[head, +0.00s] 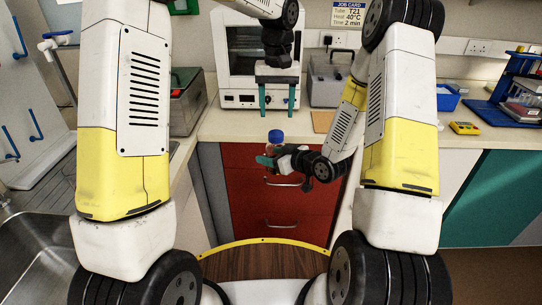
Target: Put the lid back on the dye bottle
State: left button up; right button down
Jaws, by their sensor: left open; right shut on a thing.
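The dye bottle (274,149) is small in the head view, in front of the red drawers. My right gripper (268,161) is shut on it and holds it up in the air. The blue lid (276,136) shows at the top of the bottle and looks upright. It is too small to tell whether it is fully seated. My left gripper (277,102) is open and empty, its teal fingers pointing down. It appears above the lid in the picture, apart from it. Much of the bottle's body is hidden by the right gripper's fingers.
A white oven-like machine (236,100) stands at the back of the bench, a grey box (325,85) to its right. A lidded grey container (186,110) stands left. A yellow device (464,128) and blue racks (503,85) are at right. The front bench (225,128) is clear.

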aim_at(276, 133)
pick_arm(q)
jog(key=shift+f, duration=4)
grip_shut()
jog(key=m, duration=0.3)
jog(key=shift+o, duration=0.3)
grip_release()
